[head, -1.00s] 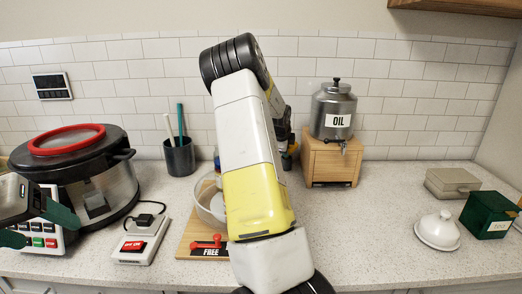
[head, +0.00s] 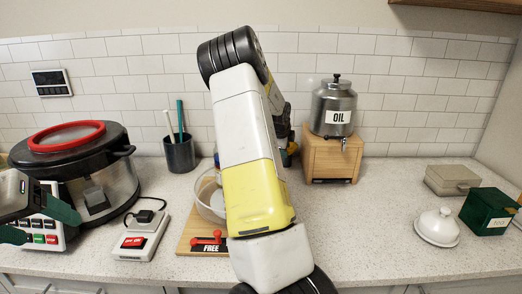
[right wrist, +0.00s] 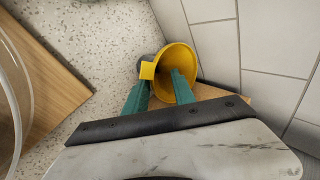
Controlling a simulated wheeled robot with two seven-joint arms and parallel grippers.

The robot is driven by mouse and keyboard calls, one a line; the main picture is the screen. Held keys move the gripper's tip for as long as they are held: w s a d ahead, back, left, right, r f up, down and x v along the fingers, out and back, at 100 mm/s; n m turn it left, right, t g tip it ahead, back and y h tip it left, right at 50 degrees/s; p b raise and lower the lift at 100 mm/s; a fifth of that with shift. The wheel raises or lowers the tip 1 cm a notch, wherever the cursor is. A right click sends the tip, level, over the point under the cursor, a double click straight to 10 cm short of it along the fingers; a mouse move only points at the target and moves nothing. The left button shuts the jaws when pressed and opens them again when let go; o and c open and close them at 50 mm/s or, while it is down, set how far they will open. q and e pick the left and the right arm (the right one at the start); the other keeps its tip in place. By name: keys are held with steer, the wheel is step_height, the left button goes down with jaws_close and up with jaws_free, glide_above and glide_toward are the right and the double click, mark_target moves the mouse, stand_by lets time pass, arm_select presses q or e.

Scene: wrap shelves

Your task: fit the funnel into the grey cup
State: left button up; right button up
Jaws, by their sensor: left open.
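The yellow funnel (right wrist: 181,53) shows in the right wrist view near the wall, its wide mouth facing the camera and a square tab on its left. A dark grey form (right wrist: 146,62) shows partly behind it, perhaps the grey cup; I cannot tell whether the funnel sits in it. My right gripper (right wrist: 161,78) has one green finger over the funnel's mouth and one outside its near rim, with a clear gap between them. In the head view my right arm hides this area. My left gripper (head: 36,221) is open and empty at the left edge, before the cooker.
A cooker (head: 76,170) with a red-rimmed lid, a red-switch box (head: 141,235), a utensil holder (head: 179,155) and a wooden board (head: 190,241) lie left. An oil dispenser (head: 333,106) stands on a wooden stand (head: 330,160). The counter's right middle is clear.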

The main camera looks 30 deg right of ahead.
steer(key=v, duration=0.6)
steer(key=shift+r, duration=0.25)
steer(key=shift+s+a, duration=0.15)
steer(key=s+a+r+n+y, duration=0.2)
steer(key=s+a+n, duration=0.15)
steer(key=a, duration=0.45)
steer(key=s+a+r+n+t+y, duration=0.1)
steer(key=s+a+r+n+y, duration=0.2)
steer(key=a+n, duration=0.35)
steer(key=s+a+r+n+y, duration=0.2)
steer(key=s+a+n, duration=0.15)
steer(key=a, duration=0.55)
steer(key=s+a+r+n, duration=0.2)
steer(key=s+a+n, duration=0.4)
steer(key=s, duration=0.3)
steer(key=s+a+r+n, duration=0.2)
steer(key=s+a+n, duration=0.5)
steer(key=s, duration=0.3)
steer(key=shift+n+y, duration=0.3)
steer(key=shift+n, duration=0.25)
